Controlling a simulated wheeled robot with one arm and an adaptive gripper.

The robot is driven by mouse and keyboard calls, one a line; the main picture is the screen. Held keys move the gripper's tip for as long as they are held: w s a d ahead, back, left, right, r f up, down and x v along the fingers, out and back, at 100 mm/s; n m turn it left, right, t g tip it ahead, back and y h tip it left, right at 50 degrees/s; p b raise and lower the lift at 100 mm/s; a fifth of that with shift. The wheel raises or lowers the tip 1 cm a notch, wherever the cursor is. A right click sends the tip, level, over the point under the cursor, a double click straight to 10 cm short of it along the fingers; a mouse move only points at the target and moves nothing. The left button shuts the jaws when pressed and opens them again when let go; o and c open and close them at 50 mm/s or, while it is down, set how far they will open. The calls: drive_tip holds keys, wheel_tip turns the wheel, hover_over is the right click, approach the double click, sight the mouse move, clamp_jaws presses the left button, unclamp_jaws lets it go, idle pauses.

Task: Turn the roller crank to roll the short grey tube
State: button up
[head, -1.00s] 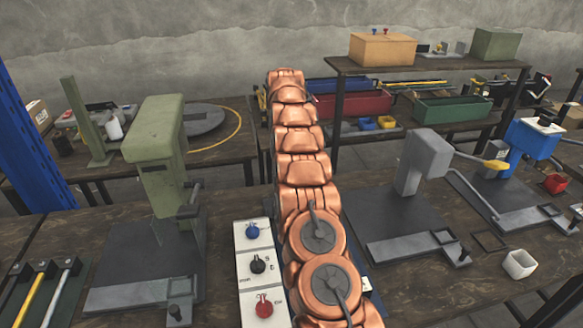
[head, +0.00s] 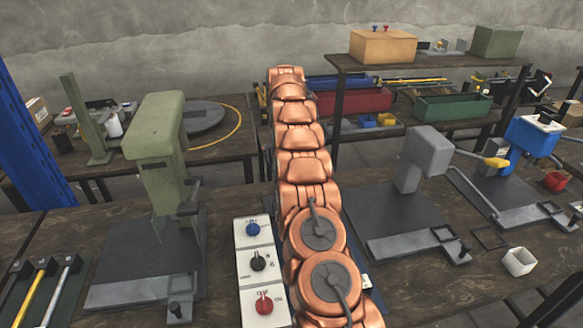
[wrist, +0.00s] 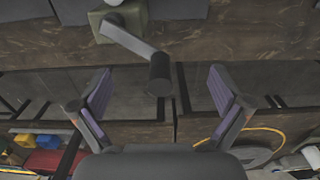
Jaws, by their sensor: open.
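In the wrist view a crank shows ahead of my gripper. It has a grey crank arm (wrist: 128,38) on an olive-green block (wrist: 122,17) and ends in a dark cylindrical handle (wrist: 159,76). My gripper (wrist: 159,72) is open, with one finger on each side of the handle in the picture. I see no contact, and the depth between the fingers and the handle is unclear. In the head view my copper arm hides my gripper, and I cannot make out this crank there. I cannot pick out the short grey tube in either view.
A green press (head: 160,150) stands left of my arm, and a grey press (head: 425,160) stands right. A control panel (head: 258,282) is close by my arm's left side. Shelves with bins stand behind.

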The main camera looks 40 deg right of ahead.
drive_tip(key=shift+r, duration=0.1)
drive_tip(key=shift+r+p, duration=2.3)
drive_tip(key=shift+r, duration=1.05)
drive_tip(key=shift+a+r, duration=0.1)
